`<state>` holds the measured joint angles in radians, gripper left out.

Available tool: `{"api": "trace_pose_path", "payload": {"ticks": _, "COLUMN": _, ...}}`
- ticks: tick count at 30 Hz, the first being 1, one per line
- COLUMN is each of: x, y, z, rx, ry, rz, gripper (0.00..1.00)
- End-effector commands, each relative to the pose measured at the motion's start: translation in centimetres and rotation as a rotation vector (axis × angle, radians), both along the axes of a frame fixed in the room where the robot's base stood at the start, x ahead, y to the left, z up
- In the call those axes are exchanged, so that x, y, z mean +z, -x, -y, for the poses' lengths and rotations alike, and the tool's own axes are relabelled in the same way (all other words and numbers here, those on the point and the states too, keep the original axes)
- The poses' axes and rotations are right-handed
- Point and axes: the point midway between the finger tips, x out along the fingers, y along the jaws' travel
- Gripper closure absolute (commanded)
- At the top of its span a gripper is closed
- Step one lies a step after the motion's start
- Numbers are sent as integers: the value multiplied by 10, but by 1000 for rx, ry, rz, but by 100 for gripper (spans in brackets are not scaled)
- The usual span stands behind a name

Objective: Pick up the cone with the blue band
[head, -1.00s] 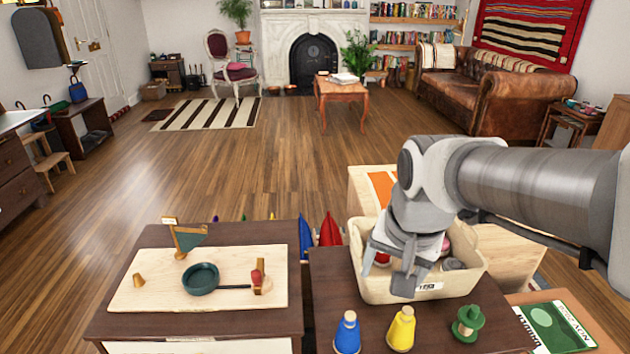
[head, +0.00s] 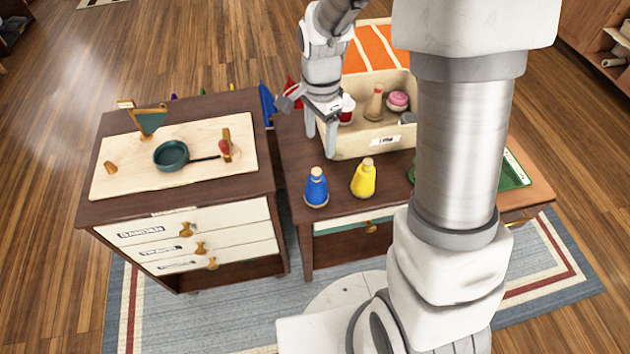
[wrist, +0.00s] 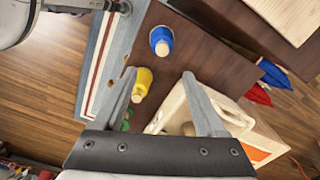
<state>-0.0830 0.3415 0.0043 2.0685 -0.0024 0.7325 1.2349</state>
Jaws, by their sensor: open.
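The cone with the blue band (head: 316,190) stands upright near the front left of the right-hand dark table. It has a wide blue body and a pale wooden top. It also shows in the wrist view (wrist: 161,43), beyond my fingertips. My gripper (head: 320,142) is open and empty, above the table just behind the blue one and left of the bin. In the wrist view my gripper (wrist: 159,76) has its fingers spread wide, with the yellow-banded cone (wrist: 145,80) showing near the left finger. That yellow one (head: 364,180) stands upright right of the blue one.
A cream bin (head: 358,146) holding several small items stands behind the cones. A green piece is mostly hidden by my arm. On the left cabinet, a pale board (head: 110,190) carries a small dark pan (head: 171,156) and a little flag.

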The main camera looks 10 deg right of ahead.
Motion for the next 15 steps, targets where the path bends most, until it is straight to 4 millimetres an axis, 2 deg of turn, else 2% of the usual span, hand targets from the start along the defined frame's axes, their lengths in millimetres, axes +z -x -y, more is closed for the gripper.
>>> {"api": "trace_pose_path", "payload": {"ticks": 1, "x": -16, "y": 1, "z": 0, "rx": 0, "ry": 0, "rz": -4, "gripper": 27}}
{"api": "trace_pose_path", "payload": {"ticks": 6, "x": -53, "y": 1, "z": 0, "rx": 1, "ry": 0, "rz": -4, "gripper": 27}}
{"api": "trace_pose_path", "payload": {"ticks": 10, "x": -72, "y": 1, "z": 0, "rx": 1, "ry": 0, "rz": -3, "gripper": 27}}
{"api": "trace_pose_path", "payload": {"ticks": 15, "x": -82, "y": 0, "z": 0, "rx": 1, "ry": 0, "rz": 0, "gripper": 27}}
